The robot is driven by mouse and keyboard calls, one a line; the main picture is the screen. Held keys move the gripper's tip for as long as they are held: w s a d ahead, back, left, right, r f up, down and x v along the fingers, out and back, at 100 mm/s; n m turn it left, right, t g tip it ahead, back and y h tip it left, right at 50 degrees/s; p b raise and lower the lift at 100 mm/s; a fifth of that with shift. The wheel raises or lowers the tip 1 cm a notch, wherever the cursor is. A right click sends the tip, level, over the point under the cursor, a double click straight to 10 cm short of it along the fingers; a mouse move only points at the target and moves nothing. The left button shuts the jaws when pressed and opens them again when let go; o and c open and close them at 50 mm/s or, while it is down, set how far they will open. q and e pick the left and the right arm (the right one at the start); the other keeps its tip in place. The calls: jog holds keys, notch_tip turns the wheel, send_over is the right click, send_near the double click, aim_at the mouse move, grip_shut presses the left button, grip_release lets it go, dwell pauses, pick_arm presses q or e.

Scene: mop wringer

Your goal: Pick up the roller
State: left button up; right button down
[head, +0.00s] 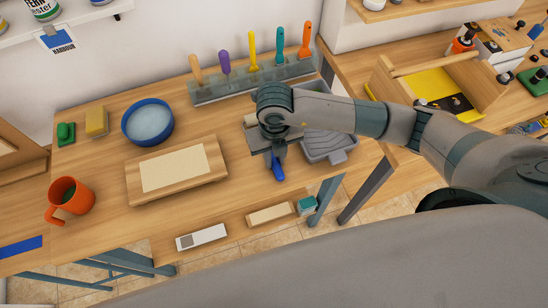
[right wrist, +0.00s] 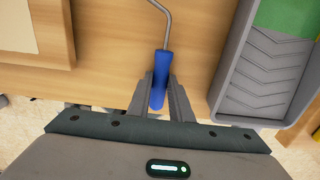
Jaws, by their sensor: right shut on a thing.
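The roller's blue handle (head: 278,171) shows below my right gripper (head: 273,152) in the head view, near the table's front edge. In the right wrist view the blue handle (right wrist: 160,78) lies between the two fingers of my right gripper (right wrist: 163,90), which is shut on it. A thin bent metal rod runs from the handle out of the top of that view. The roller's head is out of the wrist view, and my wrist hides most of that area in the head view. I cannot tell whether the roller is off the table. My left gripper is not in view.
The grey paint tray (head: 331,147) lies close to the right of the gripper. A wooden board with a pale panel (head: 175,169) lies to the left.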

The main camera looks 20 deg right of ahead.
jog(key=shift+r, duration=0.15)
notch_tip(320, 180, up, 4)
jog(key=shift+w+f+b, duration=0.1)
jog(key=shift+f+b, duration=0.15)
jog(key=shift+b, duration=0.9)
jog(key=s+r+p, duration=0.3)
jog(key=s+r, duration=0.4)
jog(key=s, duration=0.4)
jog(key=shift+s+a, duration=0.15)
jog(key=shift+s, duration=0.25)
jog(key=shift+r, duration=0.1)
